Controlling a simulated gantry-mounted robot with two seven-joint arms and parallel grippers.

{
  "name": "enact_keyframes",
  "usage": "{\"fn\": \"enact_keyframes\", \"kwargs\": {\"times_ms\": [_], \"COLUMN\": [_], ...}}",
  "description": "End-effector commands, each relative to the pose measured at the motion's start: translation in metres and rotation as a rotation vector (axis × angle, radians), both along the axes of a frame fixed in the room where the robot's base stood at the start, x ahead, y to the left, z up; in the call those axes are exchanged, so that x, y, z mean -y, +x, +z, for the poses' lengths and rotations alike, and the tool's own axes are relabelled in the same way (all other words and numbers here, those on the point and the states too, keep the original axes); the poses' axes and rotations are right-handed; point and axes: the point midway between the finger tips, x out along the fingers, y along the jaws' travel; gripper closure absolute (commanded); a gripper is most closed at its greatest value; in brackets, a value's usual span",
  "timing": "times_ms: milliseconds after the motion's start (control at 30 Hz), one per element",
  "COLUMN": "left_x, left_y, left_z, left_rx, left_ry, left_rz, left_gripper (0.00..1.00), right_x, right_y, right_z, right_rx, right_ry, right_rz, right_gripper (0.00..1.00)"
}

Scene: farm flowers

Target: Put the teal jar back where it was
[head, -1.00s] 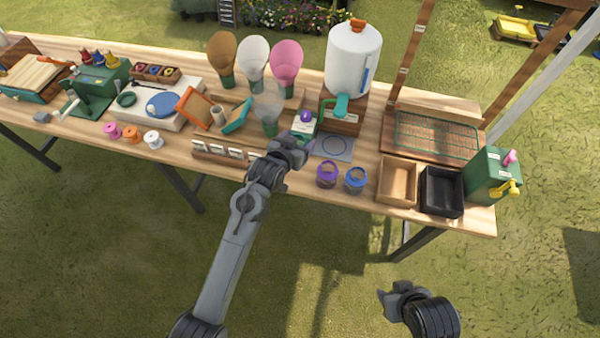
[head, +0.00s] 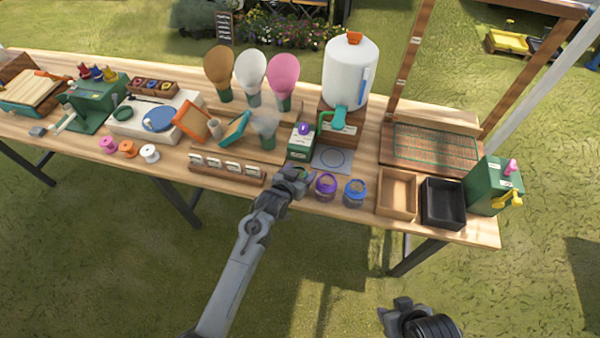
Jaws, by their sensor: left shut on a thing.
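My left gripper (head: 303,174) is low over the front of the table, just left of the purple-lidded jar (head: 326,186). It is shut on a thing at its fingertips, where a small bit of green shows. This is probably the teal jar, but the gripper hides nearly all of it, and I cannot tell whether it touches the table. A blue-lidded jar (head: 355,192) stands right of the purple one. My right gripper (head: 395,304) is off the table at the bottom; its finger gap is not clear.
A white dispenser (head: 350,75) with a teal tap stands behind a grey pad (head: 332,159). A green box with a purple top (head: 301,143) is left of the pad. A wooden tray (head: 397,192) and a black tray (head: 442,202) lie to the right. A label rack (head: 227,169) lies left.

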Motion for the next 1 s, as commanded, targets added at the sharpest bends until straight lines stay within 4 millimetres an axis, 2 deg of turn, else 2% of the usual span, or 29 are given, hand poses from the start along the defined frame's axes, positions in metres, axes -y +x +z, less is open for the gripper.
{"fn": "enact_keyframes", "kwargs": {"times_ms": [333, 367, 400, 800, 1000], "left_x": [0.000, 0.000, 0.000, 0.000, -0.008], "left_y": [0.001, 0.001, 0.001, 0.000, -0.015], "left_z": [-0.001, -0.002, -0.001, 0.003, 0.011], "left_rx": [0.004, 0.002, 0.002, 0.002, 0.002], "left_ry": [-0.001, 0.000, 0.000, 0.000, 0.000], "left_rz": [0.001, 0.001, 0.001, 0.001, 0.002], "left_gripper": [0.71, 0.24, 0.18, 0.17, 0.17], "right_x": [0.001, 0.001, 0.002, 0.002, 0.002], "right_y": [0.000, 0.000, 0.000, 0.000, 0.000], "right_z": [-0.002, -0.001, -0.001, 0.002, 0.008], "right_rx": [0.001, 0.001, 0.001, 0.000, 0.001], "right_ry": [-0.004, -0.005, -0.007, -0.009, -0.007], "right_rz": [0.003, 0.004, 0.004, 0.006, 0.004], "right_gripper": [0.57, 0.57, 0.57, 0.57, 0.57]}}
